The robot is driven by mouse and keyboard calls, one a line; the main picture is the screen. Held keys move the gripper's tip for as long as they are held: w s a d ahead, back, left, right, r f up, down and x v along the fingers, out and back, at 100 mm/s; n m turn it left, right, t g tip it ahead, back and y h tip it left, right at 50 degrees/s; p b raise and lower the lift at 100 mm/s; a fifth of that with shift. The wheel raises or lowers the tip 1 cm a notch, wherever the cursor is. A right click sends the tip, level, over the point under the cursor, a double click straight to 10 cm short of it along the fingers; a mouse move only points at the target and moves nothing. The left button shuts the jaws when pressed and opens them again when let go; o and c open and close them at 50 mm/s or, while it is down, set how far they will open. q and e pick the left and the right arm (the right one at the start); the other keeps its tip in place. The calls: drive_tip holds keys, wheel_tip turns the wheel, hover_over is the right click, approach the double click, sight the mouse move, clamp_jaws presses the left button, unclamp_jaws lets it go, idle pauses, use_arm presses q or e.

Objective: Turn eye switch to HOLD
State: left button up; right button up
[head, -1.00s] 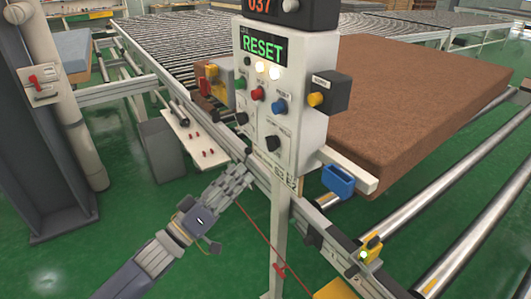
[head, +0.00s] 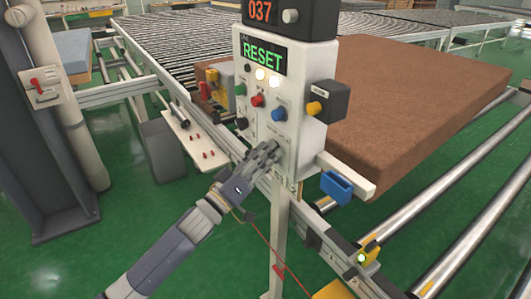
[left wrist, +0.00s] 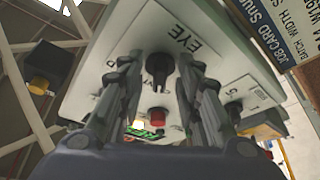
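The control box (head: 305,95) stands on a white post, with a green RESET display (head: 264,57). In the left wrist view the eye switch (left wrist: 157,70) is a black knob on a white plate lettered EYE. My left gripper (head: 268,155) is at the lower front of the box and covers the switch in the head view. In the left wrist view its two fingers (left wrist: 158,62) are apart, one on each side of the knob, with gaps visible. I cannot tell how far the fingertips are from the plate. My right gripper is not in view.
Red (head: 257,101), green (head: 240,89) and blue (head: 279,114) buttons sit above the gripper. A brown mattress (head: 415,95) lies on rollers behind.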

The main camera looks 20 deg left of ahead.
use_arm(q)
drive_tip(key=c, duration=0.7)
drive_tip(key=shift+s+a, duration=0.1)
clamp_jaws()
